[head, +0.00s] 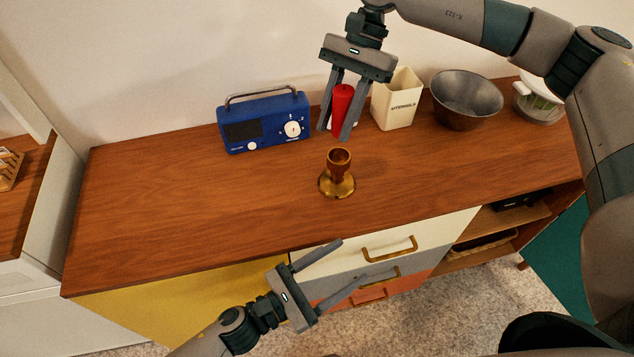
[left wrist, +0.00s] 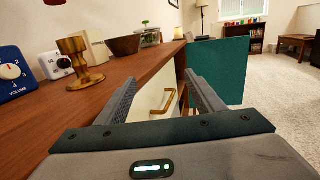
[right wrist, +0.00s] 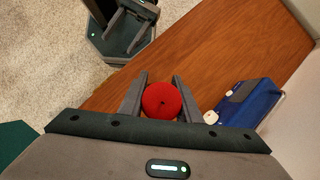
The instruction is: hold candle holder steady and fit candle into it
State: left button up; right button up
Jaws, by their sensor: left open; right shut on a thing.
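The brass candle holder (head: 338,183) stands upright on the wooden sideboard top, its cup facing up; it also shows in the left wrist view (left wrist: 76,62). My right gripper (head: 341,138) is shut on the red candle (head: 342,101), which hangs upright above and slightly behind the holder. In the right wrist view the candle's round red top (right wrist: 162,101) sits between the fingers and hides the holder. My left gripper (head: 354,262) is open and empty in front of the sideboard's front edge, below and apart from the holder. It also shows open in the left wrist view (left wrist: 158,82).
A blue radio (head: 264,122) stands at the back left of the holder. A cream utensil box (head: 397,100), a dark metal bowl (head: 466,98) and a glass container (head: 540,100) stand at the back right. The sideboard top (head: 180,205) is clear left of the holder.

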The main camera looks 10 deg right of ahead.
pick_arm(q)
jog(key=w+d+r+m+t, duration=0.1)
jog(key=w+d+r+m, duration=0.25)
jog(key=r, duration=0.25)
jog(key=n+t+y, duration=0.4)
jog(key=n+t, duration=0.1)
jog(key=n, duration=0.3)
send_near(344, 154)
jog(key=shift+s+a, duration=0.15)
jog(key=shift+a, duration=0.15)
jog(key=shift+d, duration=0.1)
jog(key=shift+x, duration=5.95)
jog(key=shift+c, duration=0.2)
jog(key=c, duration=1.3)
jog(key=shift+c, duration=0.2)
